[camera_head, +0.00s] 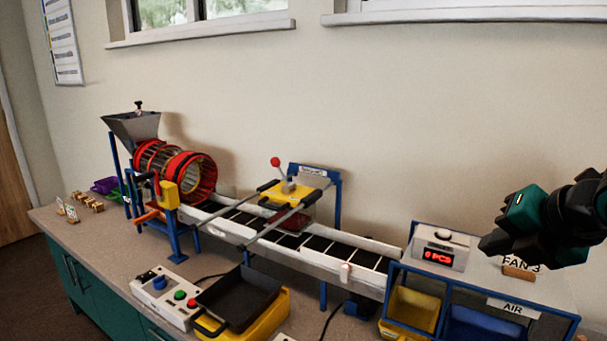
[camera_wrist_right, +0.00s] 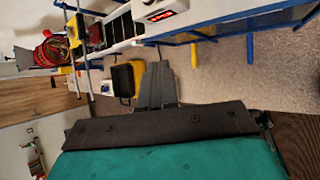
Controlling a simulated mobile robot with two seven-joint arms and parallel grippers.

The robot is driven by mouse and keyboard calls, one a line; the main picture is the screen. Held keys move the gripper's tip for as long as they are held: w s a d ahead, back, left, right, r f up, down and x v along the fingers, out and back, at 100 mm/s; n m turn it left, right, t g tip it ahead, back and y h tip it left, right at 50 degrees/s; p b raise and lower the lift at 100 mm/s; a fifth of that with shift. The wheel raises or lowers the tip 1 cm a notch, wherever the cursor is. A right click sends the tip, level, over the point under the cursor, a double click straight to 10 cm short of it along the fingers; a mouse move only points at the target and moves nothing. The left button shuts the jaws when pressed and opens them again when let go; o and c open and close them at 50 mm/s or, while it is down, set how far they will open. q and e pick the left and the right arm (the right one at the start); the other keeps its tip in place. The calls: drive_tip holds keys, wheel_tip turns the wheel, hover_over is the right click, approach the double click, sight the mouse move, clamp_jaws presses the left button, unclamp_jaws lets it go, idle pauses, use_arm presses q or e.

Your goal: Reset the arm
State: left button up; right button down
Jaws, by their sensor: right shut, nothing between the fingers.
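My right gripper (camera_head: 492,245) comes in from the right side in the head view, dark with a teal housing. It is held in the air in front of the right end of the bench and touches nothing that I can see. In the right wrist view its fingers (camera_wrist_right: 155,82) are together, with nothing between them. My left gripper is not in view.
A bench (camera_head: 110,243) carries a red drum (camera_head: 190,172) with a hopper (camera_head: 135,127), a conveyor (camera_head: 340,250) and a yellow press frame (camera_head: 277,197). A control box (camera_head: 165,297), a black tray (camera_head: 240,297) and a blue-framed bin stand (camera_head: 462,282) with a red display stand along the front.

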drive_tip(key=s+a+f+m+g+y, duration=0.1)
drive_tip(key=s+a+f+y, duration=0.15)
drive_tip(key=a+y, duration=0.6)
drive_tip(key=s+a+f+m+y, duration=0.1)
drive_tip(key=s+a+f+y, duration=0.15)
drive_tip(key=a+y, duration=0.6)
drive_tip(key=s+d+f+m+t+h, duration=0.1)
drive_tip(key=d+f+m+t+h, duration=0.1)
drive_tip(key=f+m+h, duration=0.3)
drive_tip(key=s+d+f+m+t+h, duration=0.2)
drive_tip(key=f+m+h, duration=0.3)
drive_tip(key=f+m, duration=0.5)
drive_tip(key=s+d+f+m+t+h, duration=0.1)
drive_tip(key=d+f+m+t+h, duration=0.1)
drive_tip(key=f+m+h, duration=0.4)
drive_tip(key=shift+s+d+f+m, duration=0.15)
drive_tip(key=shift+f+m, duration=0.1)
drive_tip(key=shift+f, duration=0.55)
drive_tip(key=shift+s+d+f+m, duration=0.1)
drive_tip(key=shift+d+f+m, duration=0.1)
drive_tip(key=shift+f, duration=0.6)
drive_tip(key=shift+s+d+f+m, duration=0.15)
drive_tip(key=shift+f+m, duration=0.1)
drive_tip(key=shift+f, duration=0.55)
drive_tip(key=s+f+m+g+h, duration=0.1)
drive_tip(key=s+f+g, duration=0.2)
drive_tip(key=s+f, duration=0.2)
drive_tip(key=shift+s+a+f+m, duration=0.25)
drive_tip(key=shift+s+f+m, duration=0.1)
drive_tip(key=shift+f, duration=0.35)
